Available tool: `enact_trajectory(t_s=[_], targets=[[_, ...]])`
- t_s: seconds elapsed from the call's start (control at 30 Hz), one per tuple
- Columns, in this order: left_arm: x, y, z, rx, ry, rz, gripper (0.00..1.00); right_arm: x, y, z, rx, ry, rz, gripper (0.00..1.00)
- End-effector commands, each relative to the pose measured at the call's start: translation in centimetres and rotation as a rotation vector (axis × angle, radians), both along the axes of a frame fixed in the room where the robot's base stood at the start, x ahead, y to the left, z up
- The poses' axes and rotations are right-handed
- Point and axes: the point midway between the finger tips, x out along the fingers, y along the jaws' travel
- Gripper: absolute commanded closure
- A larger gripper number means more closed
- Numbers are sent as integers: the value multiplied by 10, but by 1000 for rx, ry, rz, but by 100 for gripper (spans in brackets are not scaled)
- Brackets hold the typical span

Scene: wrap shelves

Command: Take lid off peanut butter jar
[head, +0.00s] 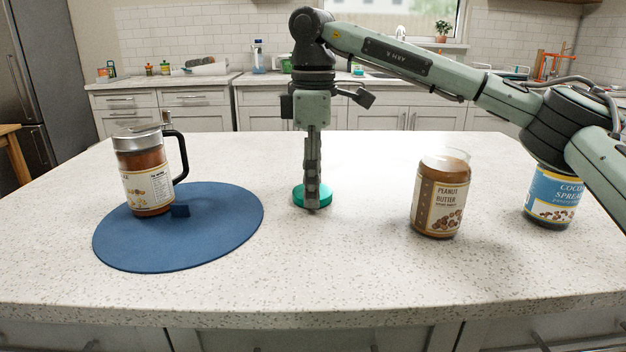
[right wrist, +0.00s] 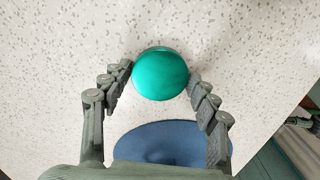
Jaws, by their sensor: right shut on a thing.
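The peanut butter jar (head: 440,203) stands upright on the counter, right of centre in the head view. Its clear top shows no lid on it. A round teal lid (head: 299,196) is at the counter left of the jar, apart from it. My right gripper (head: 312,203) points straight down and is shut on the teal lid. In the right wrist view the lid (right wrist: 161,76) sits between the two fingertips of my right gripper (right wrist: 160,78). The lid looks to be at counter height, but I cannot tell whether it touches. My left gripper is not in view.
A blue round mat (head: 225,235) lies at left, with a handled, metal-topped jar (head: 148,185) on it. A cocoa spread jar (head: 553,195) stands at right, partly behind my right arm. The counter (head: 330,270) is clear in front of the gripper.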

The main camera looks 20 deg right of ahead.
Motion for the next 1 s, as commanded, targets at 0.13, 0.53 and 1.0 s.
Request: enact_trajectory(t_s=[0.13,0.53,1.0], targets=[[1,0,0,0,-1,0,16,0,0,-1,0,0,0,75],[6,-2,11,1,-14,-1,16,0,0,-2,0,0,0,19],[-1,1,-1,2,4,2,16,1,1,30,2,-5,-1,19]])
